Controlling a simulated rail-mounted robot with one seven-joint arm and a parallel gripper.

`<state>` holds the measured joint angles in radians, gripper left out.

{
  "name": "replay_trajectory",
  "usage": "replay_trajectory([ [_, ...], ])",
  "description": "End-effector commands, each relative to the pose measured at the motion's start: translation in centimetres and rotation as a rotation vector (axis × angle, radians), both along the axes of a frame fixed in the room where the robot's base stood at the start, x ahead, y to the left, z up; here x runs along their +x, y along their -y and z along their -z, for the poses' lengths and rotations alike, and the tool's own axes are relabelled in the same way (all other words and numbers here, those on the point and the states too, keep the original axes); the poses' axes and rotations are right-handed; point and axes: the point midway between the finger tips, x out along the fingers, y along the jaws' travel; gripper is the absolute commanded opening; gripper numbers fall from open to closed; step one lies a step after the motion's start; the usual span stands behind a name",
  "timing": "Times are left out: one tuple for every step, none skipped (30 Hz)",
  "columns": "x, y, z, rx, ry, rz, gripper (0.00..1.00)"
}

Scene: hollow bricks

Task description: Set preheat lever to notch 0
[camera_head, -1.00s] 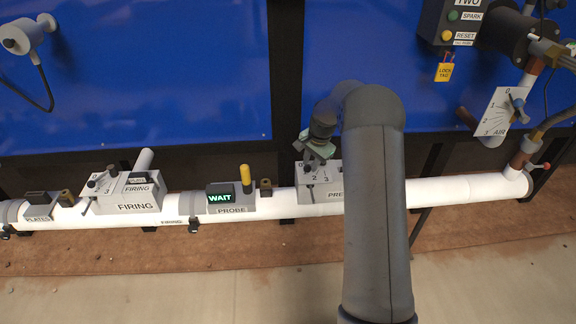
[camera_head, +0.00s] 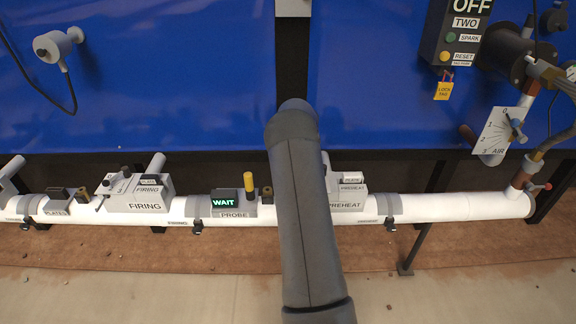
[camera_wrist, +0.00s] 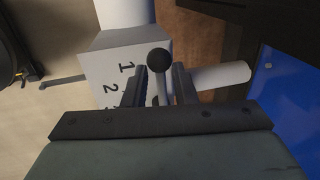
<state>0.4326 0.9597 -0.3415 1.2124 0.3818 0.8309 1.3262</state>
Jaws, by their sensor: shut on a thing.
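The preheat unit is a grey box (camera_head: 350,201) labelled PREHEAT on the white pipe. In the head view my arm covers its left part, so its lever and my gripper are hidden there. In the wrist view the preheat lever (camera_wrist: 158,61) shows as a dark round knob on a stem. My gripper (camera_wrist: 161,75) has one finger on each side of the lever and is shut on it. The numerals 1, 2 and part of a 3 are on the box's scale face (camera_wrist: 112,62), left of the knob. I see no 0, and cannot tell which notch the lever is at.
The probe unit (camera_head: 232,203), reading WAIT, and the firing unit (camera_head: 140,198) sit on the pipe (camera_head: 440,207) to the left. An AIR dial plate (camera_head: 495,131) and a control box (camera_head: 455,40) are at the right. Blue panels stand behind.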

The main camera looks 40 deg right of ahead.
Motion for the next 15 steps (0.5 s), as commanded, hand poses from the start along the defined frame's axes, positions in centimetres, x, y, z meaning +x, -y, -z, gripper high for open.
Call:
replay_trajectory([
  [-0.05, 0.35, -0.11, 0.0, 0.003, 0.015, 0.0],
  [-0.13, 0.53, -0.1, 0.001, 0.003, 0.022, 0.0],
  [-0.2, 0.72, -0.09, 0.001, 0.003, 0.03, 0.0],
  [-0.26, 0.84, -0.09, 0.001, 0.003, 0.034, 0.0],
  [-0.29, 0.92, -0.09, 0.0, 0.004, 0.038, 0.0],
  [-0.32, 1.0, -0.08, 0.001, 0.004, 0.042, 0.0],
  [-0.33, 1.04, -0.08, 0.001, 0.004, 0.044, 0.0],
  [-0.35, 1.07, -0.08, 0.001, 0.004, 0.045, 0.0],
  [-0.35, 1.08, -0.08, 0.001, 0.004, 0.046, 0.0],
  [-0.34, 1.09, -0.09, 0.0, 0.005, 0.046, 0.0],
  [-0.33, 1.08, -0.09, 0.0, 0.005, 0.045, 0.0],
  [-0.33, 1.08, -0.09, 0.0, 0.005, 0.045, 0.0],
  [-0.33, 1.08, -0.09, 0.0, 0.005, 0.045, 0.0],
  [-0.33, 1.08, -0.09, 0.0, 0.005, 0.045, 0.0],
  [-0.32, 1.07, -0.1, 0.0, 0.005, 0.044, 0.0],
])
